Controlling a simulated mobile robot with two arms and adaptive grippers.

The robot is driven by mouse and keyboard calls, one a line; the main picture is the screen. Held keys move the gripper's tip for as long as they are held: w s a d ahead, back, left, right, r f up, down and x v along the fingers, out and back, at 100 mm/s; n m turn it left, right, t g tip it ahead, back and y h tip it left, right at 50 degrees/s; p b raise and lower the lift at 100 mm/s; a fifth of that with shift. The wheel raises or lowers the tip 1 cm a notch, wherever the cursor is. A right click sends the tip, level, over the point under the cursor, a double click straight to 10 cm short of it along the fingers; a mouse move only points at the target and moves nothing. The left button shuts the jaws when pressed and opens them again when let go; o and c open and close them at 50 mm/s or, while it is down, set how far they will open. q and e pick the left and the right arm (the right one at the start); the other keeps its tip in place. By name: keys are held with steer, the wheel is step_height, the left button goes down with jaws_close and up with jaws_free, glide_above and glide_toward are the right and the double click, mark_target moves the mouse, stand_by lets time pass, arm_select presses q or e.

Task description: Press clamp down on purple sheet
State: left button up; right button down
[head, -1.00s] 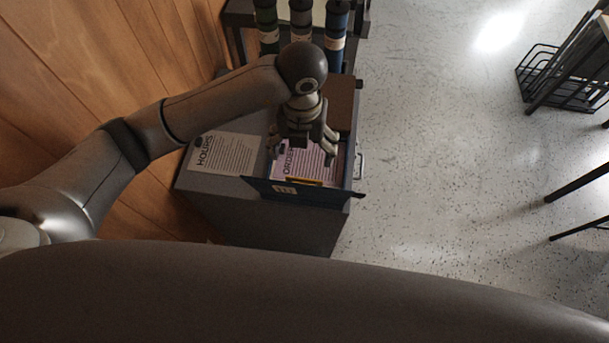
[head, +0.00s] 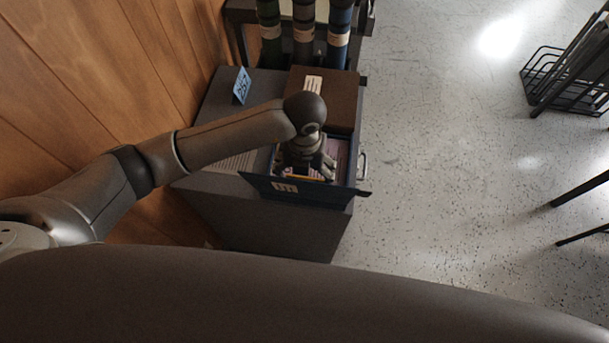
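The purple sheet (head: 342,157) lies in an open dark blue binder (head: 330,194) on a grey cabinet. Only a strip of the sheet shows, right of my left gripper. A yellow strip (head: 303,178), perhaps part of the clamp, shows at the sheet's near edge; the rest of the clamp is hidden or too small to tell. My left gripper (head: 306,172) points down over the sheet with its fingers apart, seemingly empty. I cannot tell whether it touches the clamp or sheet. My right gripper is not in view.
A brown box (head: 327,92) stands behind the binder. A blue card (head: 241,86) stands at the cabinet's back left. A printed notice (head: 232,163) lies partly under my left arm. Coloured rolls (head: 304,38) stand behind. The wooden wall is left; open floor is right.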

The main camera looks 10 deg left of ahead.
arm_select(q)
steer(key=shift+f, duration=1.8)
